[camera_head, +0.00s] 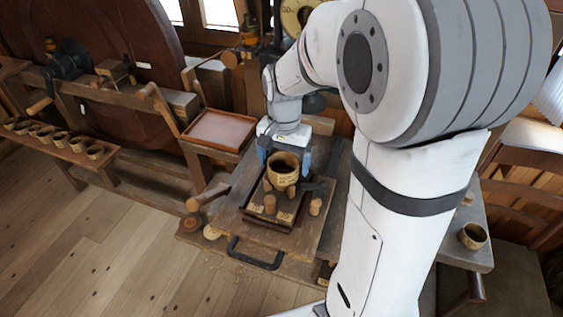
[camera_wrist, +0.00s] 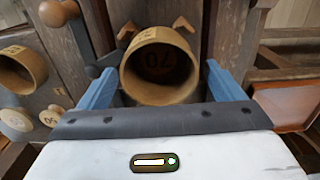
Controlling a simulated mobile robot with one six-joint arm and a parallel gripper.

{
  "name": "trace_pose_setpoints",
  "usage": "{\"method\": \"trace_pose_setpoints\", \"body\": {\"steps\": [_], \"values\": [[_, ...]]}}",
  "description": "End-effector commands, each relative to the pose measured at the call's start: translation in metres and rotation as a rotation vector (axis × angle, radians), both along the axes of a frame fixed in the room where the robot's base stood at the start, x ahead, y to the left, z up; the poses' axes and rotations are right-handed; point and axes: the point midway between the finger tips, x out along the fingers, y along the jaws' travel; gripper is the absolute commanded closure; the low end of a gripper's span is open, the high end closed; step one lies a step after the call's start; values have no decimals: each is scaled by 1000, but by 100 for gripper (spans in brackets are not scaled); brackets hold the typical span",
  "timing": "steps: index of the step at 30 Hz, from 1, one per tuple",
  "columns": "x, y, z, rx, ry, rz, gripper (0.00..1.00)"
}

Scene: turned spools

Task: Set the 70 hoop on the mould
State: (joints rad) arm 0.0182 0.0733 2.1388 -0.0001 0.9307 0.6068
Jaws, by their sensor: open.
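A tan wooden hoop (camera_head: 283,179) stands over the small wooden fixture in the middle of the bench, and it also shows in the wrist view (camera_wrist: 158,96). My gripper (camera_head: 284,163) is above the fixture, pointing down. Its blue fingers are spread, one on each side of the hoop, with visible gaps in the wrist view. Another 70 mark shows beside the hoop's rim.
Wooden pegs (camera_head: 315,206) stand on the fixture around the hoop. Another hoop (camera_head: 472,236) lies on the bench at right. A shallow tray (camera_head: 218,131) is to the left. Several small cups line a rail (camera_head: 60,150) at far left. A black handle (camera_head: 255,260) is in front.

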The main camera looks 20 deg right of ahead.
Motion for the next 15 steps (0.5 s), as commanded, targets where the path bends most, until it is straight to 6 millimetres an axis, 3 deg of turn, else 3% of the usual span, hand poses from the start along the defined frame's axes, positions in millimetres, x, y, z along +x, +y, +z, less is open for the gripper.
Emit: {"method": "trace_pose_setpoints", "body": {"steps": [9, 15], "values": [[1, 0, 69, 0, -6, -1, 12], [1, -1, 100, 0, -4, -1, 12]]}}
